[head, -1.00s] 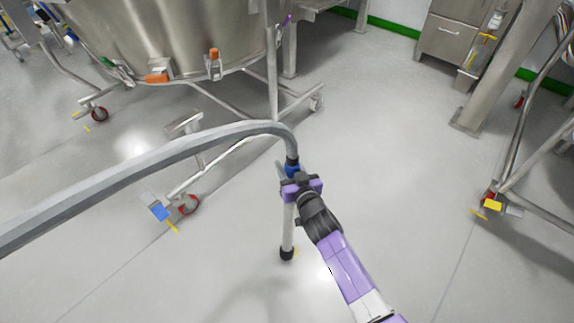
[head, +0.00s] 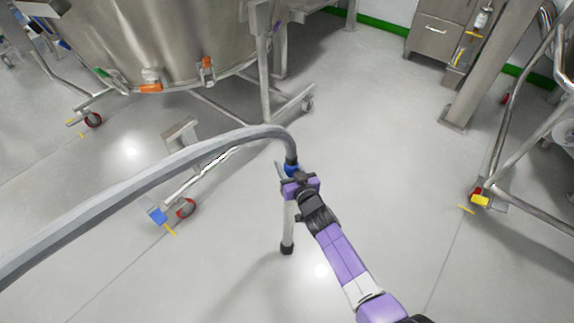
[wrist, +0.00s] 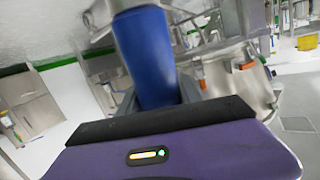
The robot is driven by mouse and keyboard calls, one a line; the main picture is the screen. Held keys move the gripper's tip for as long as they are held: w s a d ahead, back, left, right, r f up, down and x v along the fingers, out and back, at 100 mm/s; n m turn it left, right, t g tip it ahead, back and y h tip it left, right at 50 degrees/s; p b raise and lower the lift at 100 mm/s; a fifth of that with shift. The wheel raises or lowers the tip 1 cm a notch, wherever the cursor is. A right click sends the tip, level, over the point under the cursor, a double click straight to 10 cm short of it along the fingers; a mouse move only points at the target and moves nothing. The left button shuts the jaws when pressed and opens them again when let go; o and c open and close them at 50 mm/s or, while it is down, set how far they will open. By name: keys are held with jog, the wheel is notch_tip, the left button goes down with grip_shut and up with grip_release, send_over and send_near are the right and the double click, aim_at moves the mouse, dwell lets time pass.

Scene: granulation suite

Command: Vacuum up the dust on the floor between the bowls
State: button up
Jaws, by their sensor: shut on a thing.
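My gripper (head: 294,180) is shut on the vacuum wand (head: 288,222), near the blue collar at its top. The wand hangs nearly upright, with its dark nozzle (head: 287,249) low at or near the floor; I cannot tell whether it touches. The grey hose (head: 150,165) arches from the wand's top to the left. In the wrist view the wand's blue section (wrist: 145,60) is between the jaws. One steel bowl (head: 165,40) on a wheeled frame stands at the upper left. I cannot make out dust on the floor (head: 385,150).
The bowl's frame has a caster with a blue pedal (head: 155,215) left of the wand. Another wheeled frame (head: 510,150) is at the right, with a yellow-pedalled caster. A steel column (head: 490,65) and a cabinet (head: 438,38) stand at the back. The floor between is open.

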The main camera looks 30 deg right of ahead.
jog(key=shift+s+d+r+p, duration=0.1)
jog(key=shift+s+d+p, duration=0.2)
jog(key=shift+s+p, duration=0.45)
jog(key=shift+s+d+r+p, duration=0.1)
jog(key=shift+s+d+p, duration=0.15)
jog(key=shift+s+p, duration=0.45)
jog(key=s+d+p, duration=0.2)
jog(key=s+p, duration=0.2)
jog(key=s, duration=0.2)
jog(key=shift+s, duration=0.3)
jog(key=shift+f, duration=0.1)
notch_tip(320, 180, up, 8)
jog(key=p, duration=0.8)
send_over(296, 170)
jog(key=s+d, duration=0.3)
jog(key=s, duration=0.2)
jog(key=shift+w, duration=0.15)
